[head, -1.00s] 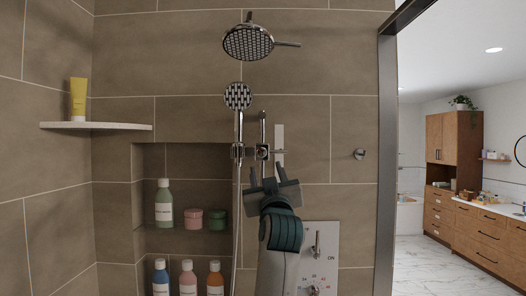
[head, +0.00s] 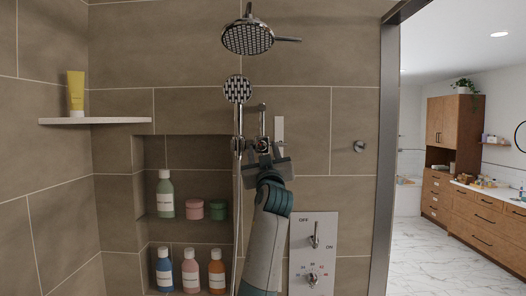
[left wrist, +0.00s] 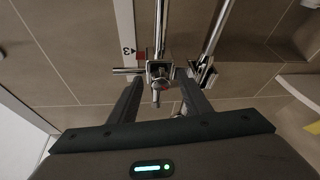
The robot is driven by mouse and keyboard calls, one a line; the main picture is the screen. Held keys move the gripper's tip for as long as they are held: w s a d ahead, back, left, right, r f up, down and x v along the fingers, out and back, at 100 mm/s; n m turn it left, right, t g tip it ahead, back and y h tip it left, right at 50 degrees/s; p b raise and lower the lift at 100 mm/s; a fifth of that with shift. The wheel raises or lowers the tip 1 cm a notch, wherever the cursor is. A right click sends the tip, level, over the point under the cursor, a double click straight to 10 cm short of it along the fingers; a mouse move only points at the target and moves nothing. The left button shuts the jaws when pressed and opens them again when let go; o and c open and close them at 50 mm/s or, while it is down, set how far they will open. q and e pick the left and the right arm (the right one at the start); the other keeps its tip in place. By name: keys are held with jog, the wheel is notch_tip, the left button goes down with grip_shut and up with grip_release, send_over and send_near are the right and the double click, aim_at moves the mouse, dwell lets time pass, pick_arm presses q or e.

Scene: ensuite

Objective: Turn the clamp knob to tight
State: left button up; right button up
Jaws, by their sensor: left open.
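The chrome clamp (head: 262,144) sits on the short vertical rail in front of the shower wall, partly hidden by my gripper in the head view. In the left wrist view the clamp (left wrist: 160,70) shows a round knob end (left wrist: 157,95) pointing toward the camera and a thin pin out to the left. My left gripper (head: 266,162) is just below and in front of the clamp. Its open fingers (left wrist: 160,82) stand on either side of the clamp and knob; I cannot tell whether they touch. My right gripper is not in view.
A hand shower (head: 238,89) on its rail and hose stands close left of the clamp. A white scale strip (left wrist: 126,38) with a "3" and red mark is beside it. A control panel (head: 314,255) is below right. Bottles stand in the niche (head: 190,152).

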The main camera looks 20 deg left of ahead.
pick_arm(q)
jog(key=c, duration=1)
jog(key=shift+c, duration=0.2)
